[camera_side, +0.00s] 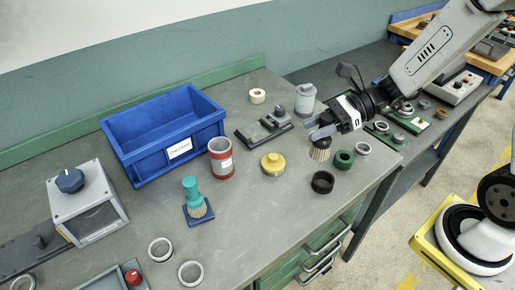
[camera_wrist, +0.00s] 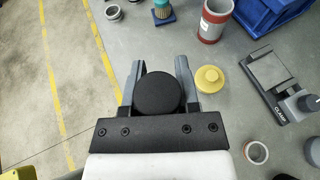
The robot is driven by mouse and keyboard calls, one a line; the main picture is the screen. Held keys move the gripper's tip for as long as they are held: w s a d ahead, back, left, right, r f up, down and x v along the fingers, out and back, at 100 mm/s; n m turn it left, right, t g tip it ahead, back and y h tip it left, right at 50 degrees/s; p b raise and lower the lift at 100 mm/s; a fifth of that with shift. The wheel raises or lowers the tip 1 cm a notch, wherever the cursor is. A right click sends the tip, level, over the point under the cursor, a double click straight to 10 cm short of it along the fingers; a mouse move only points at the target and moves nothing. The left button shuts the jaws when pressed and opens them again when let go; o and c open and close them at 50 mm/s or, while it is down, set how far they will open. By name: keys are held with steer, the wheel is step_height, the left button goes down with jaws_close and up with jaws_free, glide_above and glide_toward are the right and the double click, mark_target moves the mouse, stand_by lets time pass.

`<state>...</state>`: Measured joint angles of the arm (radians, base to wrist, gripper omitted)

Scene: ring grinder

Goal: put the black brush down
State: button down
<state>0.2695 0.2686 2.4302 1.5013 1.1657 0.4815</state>
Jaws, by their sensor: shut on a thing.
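The black brush shows in the side view with pale bristles (camera_side: 319,154) pointing down, near the right part of the grey table. My gripper (camera_side: 318,132) is shut on its dark upper part. In the wrist view the brush's round black top (camera_wrist: 158,95) sits between the two fingers of my gripper (camera_wrist: 159,72). The brush looks about upright. I cannot tell whether the bristles touch the table top (camera_side: 250,215). The bristles are hidden in the wrist view.
A black ring (camera_side: 322,182), a green ring (camera_side: 343,159) and a grey ring (camera_side: 363,148) lie close to the brush. A yellow knobbed piece (camera_side: 273,164) and a clamp (camera_side: 264,130) are to its left. A teal brush (camera_side: 193,190) stands on a blue pad, near a blue bin (camera_side: 150,150).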

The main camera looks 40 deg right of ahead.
steer(key=s+d+m+t+h, duration=0.1)
steer(key=s+d+m+t, duration=0.1)
steer(key=d, duration=0.4)
steer(key=shift+s+d+r+t, duration=0.15)
steer(key=shift+d+r+t, duration=0.15)
steer(key=shift+r, duration=0.1)
steer(key=shift+a, duration=0.1)
steer(key=w+f, duration=0.9)
steer(key=w, duration=0.4)
steer(key=shift+w+a+f, duration=0.15)
steer(key=shift+w+f, duration=0.05)
steer(key=shift+w, duration=0.1)
steer(key=shift+w+f, duration=0.15)
steer(key=shift+f, duration=0.8)
steer(key=shift+w+f, duration=0.1)
steer(key=shift+f, duration=0.8)
steer(key=shift+f, duration=0.1)
